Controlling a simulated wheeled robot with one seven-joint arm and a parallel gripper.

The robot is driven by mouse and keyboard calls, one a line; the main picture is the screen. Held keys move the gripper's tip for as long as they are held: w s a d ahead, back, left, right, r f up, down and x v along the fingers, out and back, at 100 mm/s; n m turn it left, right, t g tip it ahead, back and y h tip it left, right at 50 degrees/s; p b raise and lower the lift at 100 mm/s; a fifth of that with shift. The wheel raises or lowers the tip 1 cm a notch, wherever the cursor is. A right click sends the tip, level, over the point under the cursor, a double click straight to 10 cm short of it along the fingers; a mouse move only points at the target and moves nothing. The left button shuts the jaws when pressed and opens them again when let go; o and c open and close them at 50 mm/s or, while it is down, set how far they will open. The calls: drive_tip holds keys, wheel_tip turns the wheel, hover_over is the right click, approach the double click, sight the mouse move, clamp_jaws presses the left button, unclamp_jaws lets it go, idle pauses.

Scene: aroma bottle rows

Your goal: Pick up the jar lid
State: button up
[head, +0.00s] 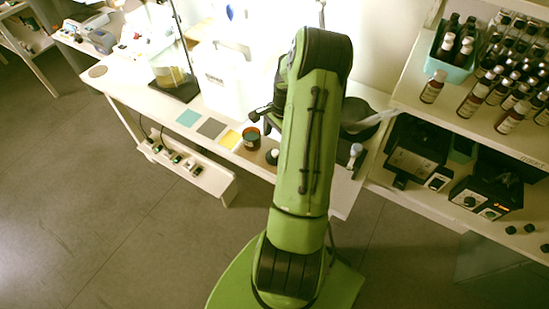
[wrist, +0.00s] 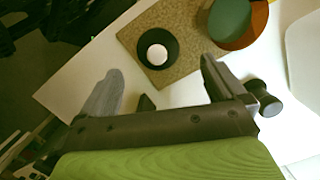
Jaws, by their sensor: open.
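My gripper (wrist: 177,80) is open in the wrist view, with nothing seen between its fingers, above a white worktop. A black round piece with a white centre (wrist: 158,48) sits on a speckled tan mat (wrist: 185,77) beyond the fingertips. A green disc (wrist: 229,18) overlaps a brown round thing at the upper right. I cannot tell for certain which piece is the jar lid. In the head view an amber jar (head: 251,138) stands near the front edge of the worktop (head: 130,84).
A small dark waisted piece (wrist: 263,97) is beside the right finger. In the head view a dark bowl (head: 356,120) with a pale rod stands right of my arm. Shelves with several bottles (head: 433,87) are at the right. Open floor (head: 110,220) lies in front.

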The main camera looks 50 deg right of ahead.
sight(276, 151)
drive_tip(key=f, duration=0.2)
drive_tip(key=f+b, duration=0.1)
drive_tip(key=f, duration=0.1)
drive_tip(key=a+f, duration=0.1)
drive_tip(key=f, duration=0.1)
drive_tip(key=shift+r, duration=0.15)
drive_tip(key=c, duration=1.1)
